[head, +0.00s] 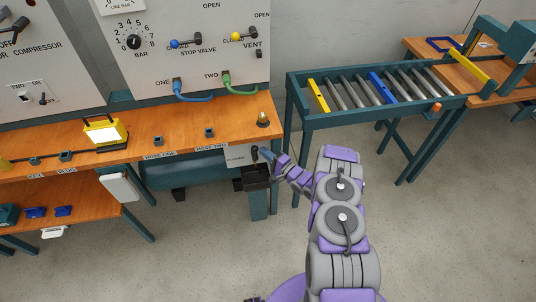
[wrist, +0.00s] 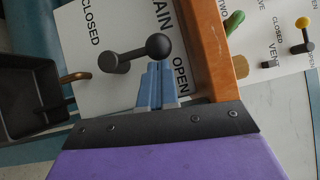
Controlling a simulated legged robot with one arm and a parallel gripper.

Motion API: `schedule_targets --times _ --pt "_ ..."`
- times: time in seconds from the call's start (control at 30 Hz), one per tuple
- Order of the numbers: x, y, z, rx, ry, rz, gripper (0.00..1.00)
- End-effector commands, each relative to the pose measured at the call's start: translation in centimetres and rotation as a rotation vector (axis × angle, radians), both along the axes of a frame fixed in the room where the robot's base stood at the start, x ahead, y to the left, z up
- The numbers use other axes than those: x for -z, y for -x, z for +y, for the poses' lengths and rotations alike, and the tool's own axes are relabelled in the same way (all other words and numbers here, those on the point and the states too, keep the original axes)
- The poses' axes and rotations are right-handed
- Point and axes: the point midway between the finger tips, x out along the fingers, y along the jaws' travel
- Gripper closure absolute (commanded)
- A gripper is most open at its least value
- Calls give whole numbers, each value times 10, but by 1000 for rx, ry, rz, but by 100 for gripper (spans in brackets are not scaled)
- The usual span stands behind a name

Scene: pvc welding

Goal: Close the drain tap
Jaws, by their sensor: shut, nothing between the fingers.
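The drain tap is a black lever with a ball knob (wrist: 158,46) on a white DRAIN panel (wrist: 88,55) in the wrist view. Its pivot is at the left, and the lever points right and slightly up, its knob between the words DRAIN and OPEN, away from CLOSED. In the head view the tap (head: 254,153) is small, beside the bench leg. My gripper (wrist: 154,66) is shut and empty. Its blue fingertips lie just below the knob in the wrist view; I cannot tell whether they touch it. My gripper (head: 264,152) also shows right of the tap in the head view.
A copper spout (wrist: 75,77) and a black catch tray (wrist: 28,98) are left of the panel. The wooden bench edge (wrist: 212,55) runs close on the right. A roller conveyor (head: 370,90) stands to the right, with open floor in front.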

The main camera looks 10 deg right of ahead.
Motion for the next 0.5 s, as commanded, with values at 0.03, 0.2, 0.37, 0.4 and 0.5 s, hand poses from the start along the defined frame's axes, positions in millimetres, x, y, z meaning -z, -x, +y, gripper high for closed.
schedule_targets --times 0.03,0.2,0.37,0.4,0.5 --pt "0 0 0 0 0 0 100" --pt "-1 0 0 0 8 1 100" --pt "-4 0 2 -1 72 3 100" --pt "-5 0 3 -1 100 2 100" --pt "-8 1 7 -3 199 3 100"
